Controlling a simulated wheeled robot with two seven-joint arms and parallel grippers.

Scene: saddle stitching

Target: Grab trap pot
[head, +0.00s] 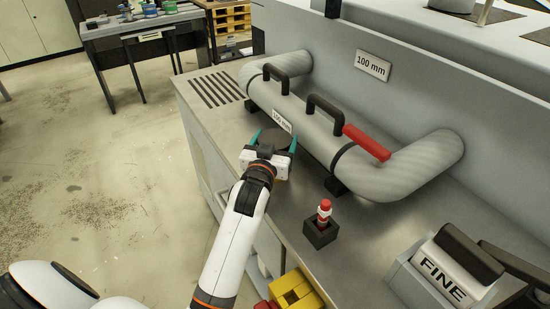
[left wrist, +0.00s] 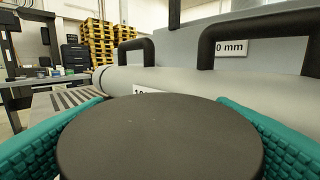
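A dark round pot with a flat top (head: 272,139), which I take for the trap pot, is at the near side of the large grey pipe, below its "100 mm" label. In the left wrist view its flat top (left wrist: 160,140) fills the lower middle. My left gripper (head: 275,139) has its teal fingers on both sides of the pot. The pot's rim hides the inner finger faces, so I cannot tell whether they touch it. The pot's underside is hidden. My right gripper is not in view.
The grey pipe (head: 309,132) has two black handles and a red lever (head: 366,142). A red-and-white plunger (head: 323,212) stands in a dark block on the metal bench. A "FINE" box (head: 443,279) is at lower right. A slotted vent (head: 216,90) is behind the gripper.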

